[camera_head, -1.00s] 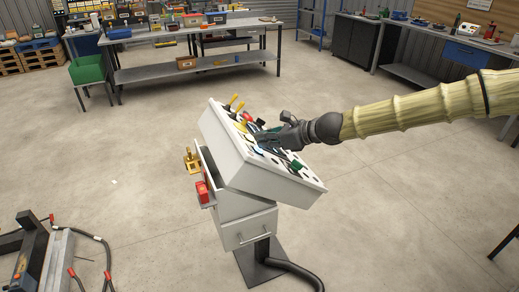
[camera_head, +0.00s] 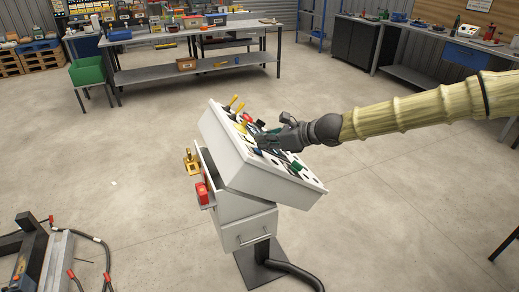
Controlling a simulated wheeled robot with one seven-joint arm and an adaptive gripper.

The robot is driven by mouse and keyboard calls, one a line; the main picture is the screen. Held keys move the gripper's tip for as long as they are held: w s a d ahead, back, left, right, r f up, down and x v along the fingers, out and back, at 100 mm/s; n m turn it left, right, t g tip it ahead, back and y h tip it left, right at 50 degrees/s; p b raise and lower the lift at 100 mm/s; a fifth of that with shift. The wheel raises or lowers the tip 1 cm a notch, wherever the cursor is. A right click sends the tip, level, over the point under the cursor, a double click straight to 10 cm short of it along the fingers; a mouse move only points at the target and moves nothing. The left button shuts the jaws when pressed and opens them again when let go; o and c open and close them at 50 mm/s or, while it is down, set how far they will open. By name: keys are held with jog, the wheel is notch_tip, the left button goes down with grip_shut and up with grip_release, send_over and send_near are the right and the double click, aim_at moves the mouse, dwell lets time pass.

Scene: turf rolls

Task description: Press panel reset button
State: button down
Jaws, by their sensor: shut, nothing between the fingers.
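The control panel (camera_head: 232,155) is a white sloped box on a pedestal in the middle of the view. Its top carries yellow levers (camera_head: 238,106), a red control (camera_head: 247,118), a green control (camera_head: 297,165) and several dark knobs. My gripper (camera_head: 262,139) is shut and empty, over the middle of the panel's face, reaching in from the right. I cannot tell whether its fingertips touch the panel. I cannot tell which control is the reset button; my gripper hides part of the panel face.
The pedestal has a drawer (camera_head: 247,230) and a red box (camera_head: 203,193) on its left side. A dark hose (camera_head: 297,272) runs from its base. A workbench (camera_head: 190,72) stands behind and metal equipment (camera_head: 58,262) lies at lower left. The floor around is mostly clear.

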jog(key=shift+r, duration=0.15)
jog(key=shift+w+d+r+p, duration=0.15)
jog(key=shift+d+r+p, duration=0.2)
jog(key=shift+p, duration=0.6)
jog(key=shift+d+r, duration=0.1)
jog(key=d+r+p, duration=0.1)
jog(key=r+p, duration=0.1)
jog(key=p, duration=0.2)
jog(key=w+d+r+p, duration=0.1)
jog(key=d+r+p, duration=0.1)
jog(key=p, duration=0.2)
jog(key=shift+w, duration=0.1)
jog(key=shift+f, duration=0.1)
dwell(0.5)
